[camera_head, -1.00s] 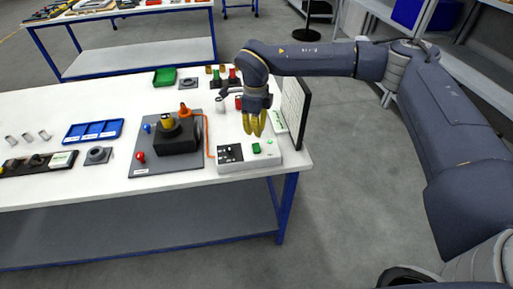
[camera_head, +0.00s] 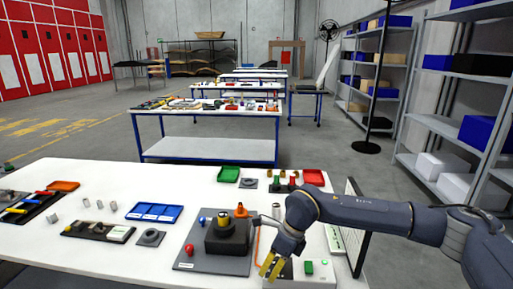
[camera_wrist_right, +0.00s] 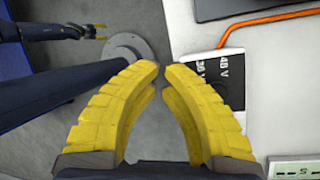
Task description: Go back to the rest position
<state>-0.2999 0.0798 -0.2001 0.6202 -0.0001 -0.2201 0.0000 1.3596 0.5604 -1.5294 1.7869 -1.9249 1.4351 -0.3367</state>
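My right gripper (camera_head: 271,267) reaches down over the near right of the white table (camera_head: 75,172). In the right wrist view (camera_wrist_right: 161,70) its yellow fingertips nearly meet with nothing between them. It is above a white control box (camera_head: 325,268) with a green button. The left arm is not in the head view.
Left of the right gripper, a grey plate (camera_head: 184,262) carries a black block (camera_head: 226,240). An orange cable (camera_head: 257,240) runs beside it. A blue tray (camera_head: 154,212) lies further left. An upright panel (camera_head: 358,240) stands at the table's right edge.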

